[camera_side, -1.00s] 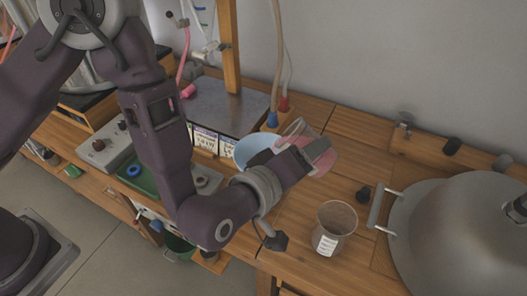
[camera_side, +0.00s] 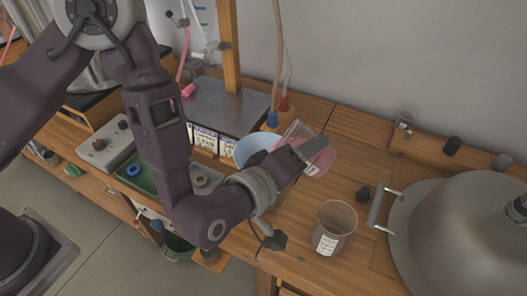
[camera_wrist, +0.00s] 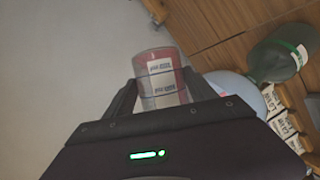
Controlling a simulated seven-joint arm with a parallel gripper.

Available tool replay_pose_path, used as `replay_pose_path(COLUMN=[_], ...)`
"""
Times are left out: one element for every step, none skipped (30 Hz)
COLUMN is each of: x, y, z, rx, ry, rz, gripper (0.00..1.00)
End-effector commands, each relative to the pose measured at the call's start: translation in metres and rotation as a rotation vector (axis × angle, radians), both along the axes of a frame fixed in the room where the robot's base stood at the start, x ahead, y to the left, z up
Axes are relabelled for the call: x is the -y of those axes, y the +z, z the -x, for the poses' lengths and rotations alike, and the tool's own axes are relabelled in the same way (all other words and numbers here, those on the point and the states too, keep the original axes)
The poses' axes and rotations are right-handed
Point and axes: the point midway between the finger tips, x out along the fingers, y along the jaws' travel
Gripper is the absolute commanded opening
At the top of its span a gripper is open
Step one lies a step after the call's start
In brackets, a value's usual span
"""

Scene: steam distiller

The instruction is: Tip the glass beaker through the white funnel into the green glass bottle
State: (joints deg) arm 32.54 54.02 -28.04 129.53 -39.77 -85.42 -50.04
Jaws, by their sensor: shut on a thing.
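My gripper (camera_side: 308,150) is shut on the glass beaker (camera_side: 322,158), which holds pink liquid. The beaker is tilted, its rim toward the upper left in the side view. In the wrist view the beaker (camera_wrist: 158,65) with white labels sits between my fingers (camera_wrist: 160,98). A pale, bluish-white round piece, seemingly the white funnel (camera_side: 252,148), is left of the beaker, partly behind my wrist. It also shows in the wrist view (camera_wrist: 236,90). The green glass bottle (camera_wrist: 268,62) shows at the right of the wrist view; my arm seems to hide it in the side view.
An empty glass beaker (camera_side: 335,230) stands on the wooden bench right of my wrist. A large metal dome (camera_side: 460,230) with a handle fills the right. Small labelled boxes (camera_side: 205,140) stand near a metal plate (camera_side: 225,105). A small jar (camera_side: 405,119) is at the back.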

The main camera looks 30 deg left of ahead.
Motion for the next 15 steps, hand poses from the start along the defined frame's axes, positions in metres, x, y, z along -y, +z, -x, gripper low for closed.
replay_pose_path(x=[-0.0002, -0.0003, -0.0005, -0.0005, -0.0007, -0.0007, -0.0007, -0.0008, -0.0008, -0.0009, -0.0011, -0.0011, -0.0011, -0.0012, -0.0013], y=[0.0006, 0.0008, 0.0011, 0.0012, 0.0014, 0.0016, 0.0018, 0.002, 0.0022, 0.0024, 0.0026, 0.0028, 0.003, 0.0031, 0.0034], z=[-0.0003, -0.0004, -0.0004, -0.0004, -0.0004, -0.0005, -0.0005, -0.0006, -0.0005, -0.0005, -0.0005, -0.0005, -0.0004, -0.0004, -0.0004], rx=[0.001, 0.001, 0.001, 0.001, 0.001, 0.001, 0.001, 0.001, 0.001, 0.002, 0.002, 0.001, 0.002, 0.002, 0.002], ry=[0.001, 0.001, 0.001, 0.001, 0.001, 0.0, 0.001, 0.0, 0.001, 0.0, 0.001, 0.0, 0.001, 0.0, 0.001], rz=[0.004, 0.007, 0.011, 0.013, 0.016, 0.019, 0.022, 0.024, 0.027, 0.029, 0.032, 0.035, 0.037, 0.04, 0.043], gripper=[0.1, 0.1, 0.1, 0.1, 0.1, 0.1, 0.1, 0.1, 0.1, 0.1, 0.1, 0.1, 0.1, 0.1, 0.1])
